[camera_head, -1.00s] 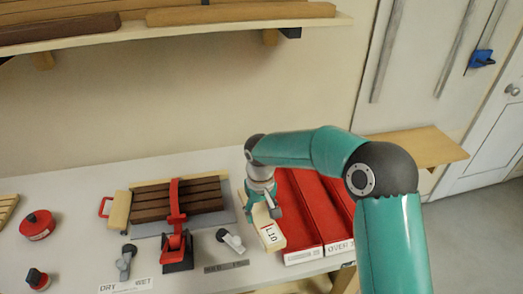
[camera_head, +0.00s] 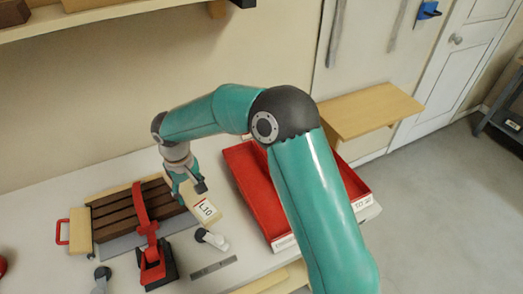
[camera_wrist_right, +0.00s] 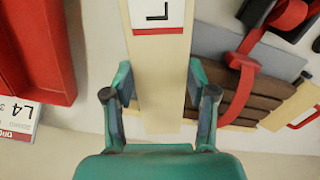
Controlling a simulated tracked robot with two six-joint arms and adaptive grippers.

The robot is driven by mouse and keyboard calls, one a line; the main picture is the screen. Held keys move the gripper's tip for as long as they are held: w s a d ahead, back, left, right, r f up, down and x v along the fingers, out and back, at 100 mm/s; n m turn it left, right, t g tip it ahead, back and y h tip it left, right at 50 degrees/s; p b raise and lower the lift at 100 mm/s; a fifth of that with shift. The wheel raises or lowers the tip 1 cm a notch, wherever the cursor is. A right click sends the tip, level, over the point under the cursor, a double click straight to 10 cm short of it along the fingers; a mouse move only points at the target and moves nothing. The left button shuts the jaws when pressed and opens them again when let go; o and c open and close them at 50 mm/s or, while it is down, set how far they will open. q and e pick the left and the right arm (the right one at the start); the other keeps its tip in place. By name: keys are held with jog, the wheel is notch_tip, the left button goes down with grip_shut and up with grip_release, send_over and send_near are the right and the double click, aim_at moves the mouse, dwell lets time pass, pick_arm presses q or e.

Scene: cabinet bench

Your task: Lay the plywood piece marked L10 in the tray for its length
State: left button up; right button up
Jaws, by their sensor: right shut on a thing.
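The pale plywood piece (camera_head: 207,211) has a white label reading L10 and lies between the dark slat stack and the red trays. My right gripper (camera_head: 188,188) is shut on it near its back end. In the right wrist view the piece (camera_wrist_right: 158,90) runs lengthwise between the two fingers (camera_wrist_right: 160,85), with part of its label at the top. I cannot tell how high it is above the bench. The red tray (camera_head: 250,185) is to its right, apart from it; another (camera_head: 352,183) is partly hidden by my arm. My left gripper is not in view.
A small white and black tool (camera_head: 212,238) and a grey strip (camera_head: 214,267) lie in front. A wooden wall shelf (camera_head: 370,110) is behind the trays.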

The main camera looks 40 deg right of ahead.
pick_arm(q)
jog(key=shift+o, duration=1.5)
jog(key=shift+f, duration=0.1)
pick_arm(e)
jog(key=s+d+r+m, duration=0.1)
jog(key=s+d+r, duration=0.25)
jog(key=d, duration=0.65)
jog(key=s+d+r+m, duration=0.2)
jog(key=s+d, duration=0.2)
jog(key=d, duration=0.5)
pick_arm(q)
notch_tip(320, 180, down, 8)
jog(key=b, duration=0.8)
pick_arm(e)
jog(key=f, duration=0.9)
jog(key=shift+w+d+f, duration=0.2)
jog(key=shift+w+f, duration=0.05)
jog(key=shift+f, duration=0.15)
jog(key=shift+f, duration=0.1)
pick_arm(q)
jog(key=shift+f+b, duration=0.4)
jog(key=shift+b, duration=0.1)
pick_arm(e)
jog(key=shift+s+a+f, duration=0.1)
jog(key=shift+s+f, duration=0.1)
jog(key=shift+f, duration=0.2)
